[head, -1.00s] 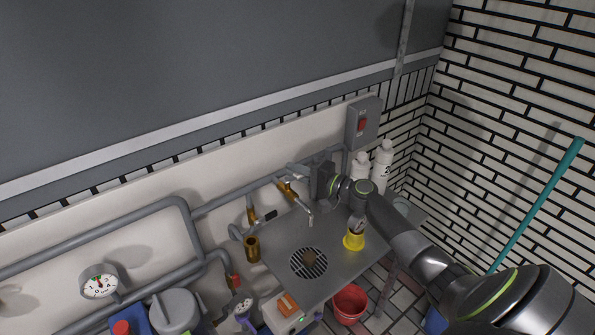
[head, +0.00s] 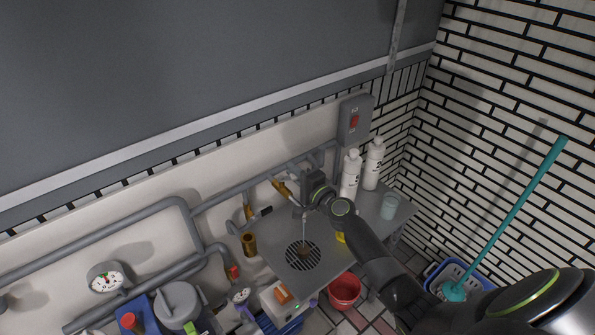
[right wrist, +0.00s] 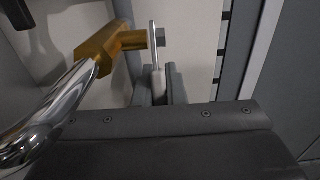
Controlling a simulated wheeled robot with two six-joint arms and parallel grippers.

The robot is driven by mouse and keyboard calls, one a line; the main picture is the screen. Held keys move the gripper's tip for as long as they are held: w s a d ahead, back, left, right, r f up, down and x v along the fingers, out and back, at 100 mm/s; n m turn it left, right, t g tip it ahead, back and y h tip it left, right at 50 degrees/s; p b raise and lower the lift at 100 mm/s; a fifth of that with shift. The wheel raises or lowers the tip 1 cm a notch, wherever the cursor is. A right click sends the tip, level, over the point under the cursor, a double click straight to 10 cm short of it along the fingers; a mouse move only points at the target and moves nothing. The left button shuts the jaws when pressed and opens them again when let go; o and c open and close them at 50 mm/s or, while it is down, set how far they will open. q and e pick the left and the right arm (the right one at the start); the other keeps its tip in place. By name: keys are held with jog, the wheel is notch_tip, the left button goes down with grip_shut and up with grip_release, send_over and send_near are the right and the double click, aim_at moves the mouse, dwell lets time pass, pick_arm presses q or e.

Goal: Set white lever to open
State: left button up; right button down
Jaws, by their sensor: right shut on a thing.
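The white lever (right wrist: 154,50) is a thin pale rod standing at the end of the brass valve (right wrist: 118,42) in the right wrist view. My right gripper (right wrist: 158,85) is shut on its lower part. In the head view my right gripper (head: 308,186) is at the wall tap, just right of its brass valve (head: 281,187), and hides the lever. The chrome spout (right wrist: 40,125) curves down at left in the wrist view. A thin pale streak (head: 304,228) runs down towards the round drain grate (head: 302,255); it looks like water. My left gripper is not in view.
Grey pipes (head: 150,207) run along the wall. A red bucket (head: 344,289) stands below.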

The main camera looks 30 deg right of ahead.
jog(key=c, duration=1.5)
grip_release()
jog(key=shift+s+d, duration=0.1)
jog(key=shift+s, duration=0.5)
jog(key=s+d, duration=0.1)
jog(key=s, duration=0.4)
jog(key=s+d, duration=0.1)
jog(key=s, duration=0.4)
jog(key=s+d+b, duration=0.1)
jog(key=s, duration=0.5)
jog(key=shift+d, duration=0.15)
